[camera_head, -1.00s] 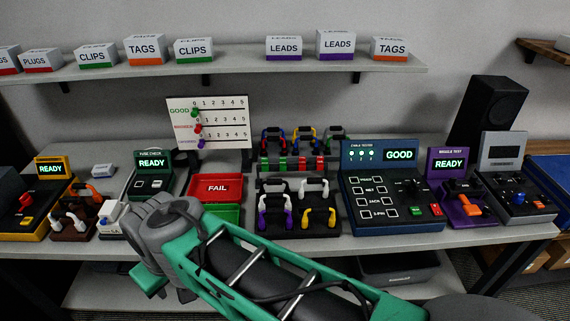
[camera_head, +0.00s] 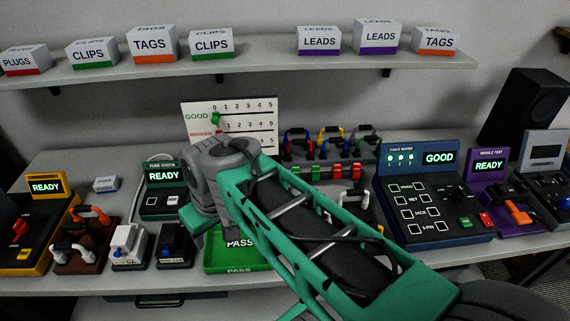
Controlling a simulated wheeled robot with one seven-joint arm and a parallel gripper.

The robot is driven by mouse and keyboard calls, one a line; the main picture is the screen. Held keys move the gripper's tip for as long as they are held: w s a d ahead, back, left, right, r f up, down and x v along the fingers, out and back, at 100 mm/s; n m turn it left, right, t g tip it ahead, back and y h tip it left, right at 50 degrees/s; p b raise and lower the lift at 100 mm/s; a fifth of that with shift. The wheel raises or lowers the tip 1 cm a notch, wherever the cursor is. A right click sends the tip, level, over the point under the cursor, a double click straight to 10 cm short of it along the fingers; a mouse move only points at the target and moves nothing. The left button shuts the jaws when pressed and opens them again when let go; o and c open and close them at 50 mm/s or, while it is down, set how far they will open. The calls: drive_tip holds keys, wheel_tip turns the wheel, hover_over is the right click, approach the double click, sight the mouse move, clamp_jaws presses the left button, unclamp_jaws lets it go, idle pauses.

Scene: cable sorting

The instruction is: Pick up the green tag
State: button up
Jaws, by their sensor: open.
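Small green tags (camera_head: 315,173) sit among red tags (camera_head: 335,171) in a row below the hanging cables, right of the arm in the head view. Part of this row is hidden behind my arm. A green marker (camera_head: 215,119) also sits beside GOOD on the white score board. My arm reaches up from the lower right, and its grey wrist covers the lower left of the board. The jaws of my gripper do not show; they seem hidden behind or below the wrist.
A green PASS tray (camera_head: 236,258) lies partly under my arm. A fuse checker (camera_head: 166,190) stands left of the wrist, and a cable tester (camera_head: 432,195) stands right. The shelf (camera_head: 260,58) with labelled boxes runs above.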

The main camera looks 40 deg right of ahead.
drive_tip(key=w+d+r+n+g+b, duration=0.1)
drive_tip(key=w+d+r+n+b, duration=0.15)
drive_tip(key=w+d, duration=0.45)
drive_tip(key=n+g+b, duration=0.1)
drive_tip(key=n+b, duration=0.1)
drive_tip(key=n, duration=0.5)
hover_over(296, 167)
drive_tip(key=shift+s+d+f+y, duration=0.1)
drive_tip(key=shift+f+y, duration=0.1)
drive_tip(key=shift+f, duration=0.25)
drive_tip(key=shift+s+d+f+y, duration=0.1)
drive_tip(key=shift+f+y, duration=0.1)
drive_tip(key=shift+f, duration=0.25)
drive_tip(key=shift+n, duration=0.25)
drive_tip(key=f+b, duration=0.4)
drive_tip(key=f, duration=0.1)
drive_tip(key=f+b, duration=0.2)
drive_tip(key=shift+w+a+f+b, duration=0.15)
drive_tip(key=shift+a+f+b, duration=0.1)
drive_tip(key=shift+f+b, duration=0.15)
drive_tip(key=shift+r, duration=0.2)
drive_tip(key=shift+c, duration=0.3)
clamp_jaws()
